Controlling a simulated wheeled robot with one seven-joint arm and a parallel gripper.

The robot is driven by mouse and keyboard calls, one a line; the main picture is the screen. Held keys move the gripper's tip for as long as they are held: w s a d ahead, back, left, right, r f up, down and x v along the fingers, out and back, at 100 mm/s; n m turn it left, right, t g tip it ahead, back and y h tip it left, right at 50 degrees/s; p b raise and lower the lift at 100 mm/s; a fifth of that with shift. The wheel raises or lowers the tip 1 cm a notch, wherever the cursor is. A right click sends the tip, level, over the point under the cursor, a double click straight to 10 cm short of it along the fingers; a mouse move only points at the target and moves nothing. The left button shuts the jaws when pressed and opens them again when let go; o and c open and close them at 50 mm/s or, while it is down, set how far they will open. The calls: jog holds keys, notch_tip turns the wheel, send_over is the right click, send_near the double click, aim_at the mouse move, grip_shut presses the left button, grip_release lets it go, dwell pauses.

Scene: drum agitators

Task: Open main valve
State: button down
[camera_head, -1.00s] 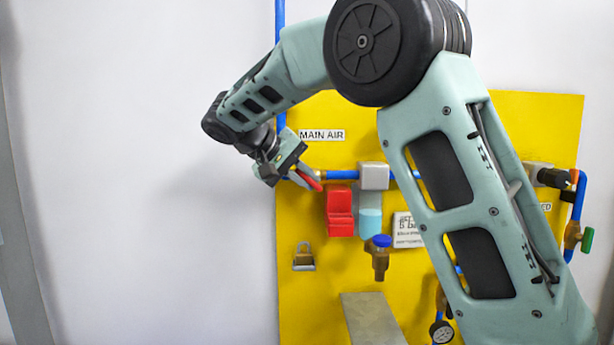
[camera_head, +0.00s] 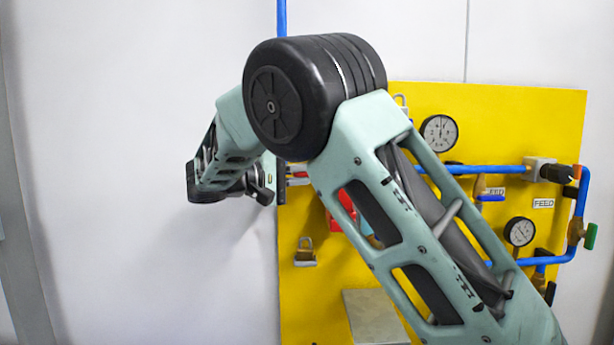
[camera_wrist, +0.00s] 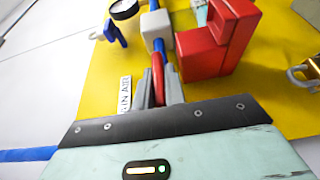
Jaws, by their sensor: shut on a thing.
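The main valve's red handle (camera_wrist: 158,76) shows in the wrist view between my two grey fingers, lying close beside the blue pipe and roughly along it. My gripper (camera_wrist: 160,93) is shut on this handle. The label beside it (camera_wrist: 124,95) is partly hidden and reads "...IN AIR". In the head view my gripper (camera_head: 288,173) is at the upper left edge of the yellow panel (camera_head: 300,316). Only a small red bit of the handle (camera_head: 299,174) shows there. My arm hides the valve body.
A red block-shaped unit (camera_wrist: 215,40) stands beside the valve, close to my fingers. A grey block (camera_wrist: 155,30) sits on the pipe. Gauges (camera_head: 438,133) and blue pipes (camera_head: 490,169) fill the right side. The white wall at left is clear.

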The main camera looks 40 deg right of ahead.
dwell(0.5)
jog(key=c, duration=1.5)
grip_release()
jog(key=shift+o, duration=0.2)
jog(key=b+v, duration=0.4)
jog(key=v, duration=1.3)
jog(key=shift+a+f+b, duration=0.3)
jog(key=shift+b, duration=0.1)
